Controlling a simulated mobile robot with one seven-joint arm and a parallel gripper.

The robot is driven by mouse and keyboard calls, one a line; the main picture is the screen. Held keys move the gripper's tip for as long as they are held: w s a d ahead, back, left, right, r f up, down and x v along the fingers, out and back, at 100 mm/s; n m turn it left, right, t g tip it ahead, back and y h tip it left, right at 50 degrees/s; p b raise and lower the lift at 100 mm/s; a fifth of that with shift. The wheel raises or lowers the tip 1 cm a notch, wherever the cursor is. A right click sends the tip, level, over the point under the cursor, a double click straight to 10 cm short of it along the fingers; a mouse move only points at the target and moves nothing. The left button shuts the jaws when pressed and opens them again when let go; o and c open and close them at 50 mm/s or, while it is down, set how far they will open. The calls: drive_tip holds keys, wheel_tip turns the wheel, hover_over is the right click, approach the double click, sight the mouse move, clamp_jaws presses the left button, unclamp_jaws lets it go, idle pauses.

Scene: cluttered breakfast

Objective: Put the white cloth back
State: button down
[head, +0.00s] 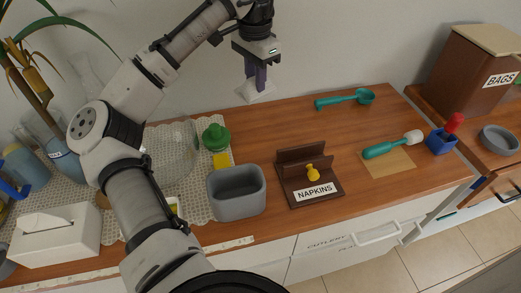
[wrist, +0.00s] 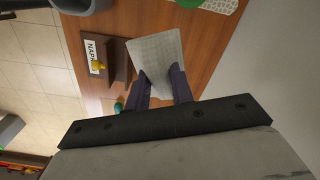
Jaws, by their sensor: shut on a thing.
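My gripper (head: 256,84) is raised above the back of the wooden counter, near the wall. Its dark purple fingers are shut on a thin white cloth (head: 258,96). In the wrist view the cloth (wrist: 158,52) is a pale, faintly checked square sheet stretching away from between the fingers (wrist: 161,84). The brown wooden napkin holder (head: 303,157), labelled NAPKINS, stands near the counter's front edge, to the right of and nearer than the gripper in the head view. It has an upright back and a small yellow knob or figure (head: 313,174) in front. In the wrist view the holder (wrist: 118,58) is left of the cloth.
A grey bin (head: 237,205) stands left of the holder. A green lidded thing (head: 216,137) and clear glassware stand on a patterned mat (head: 222,210). A teal scoop (head: 345,99) and teal brush (head: 390,146) lie to the right. The counter behind the holder is clear.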

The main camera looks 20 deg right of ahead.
drive_tip(key=shift+s+d+f, duration=0.15)
drive_tip(key=shift+s+d, duration=0.1)
drive_tip(key=shift+d, duration=0.2)
wheel_tip(320, 180, down, 20)
drive_tip(key=shift+r+p, duration=0.25)
drive_tip(key=shift+p, duration=0.8)
drive_tip(key=shift+f, duration=0.2)
drive_tip(key=c, duration=1.2)
unclamp_jaws()
drive_tip(key=shift+r, duration=0.1)
wheel_tip(320, 180, up, 12)
drive_tip(key=b, duration=0.2)
drive_tip(key=shift+r, duration=0.1)
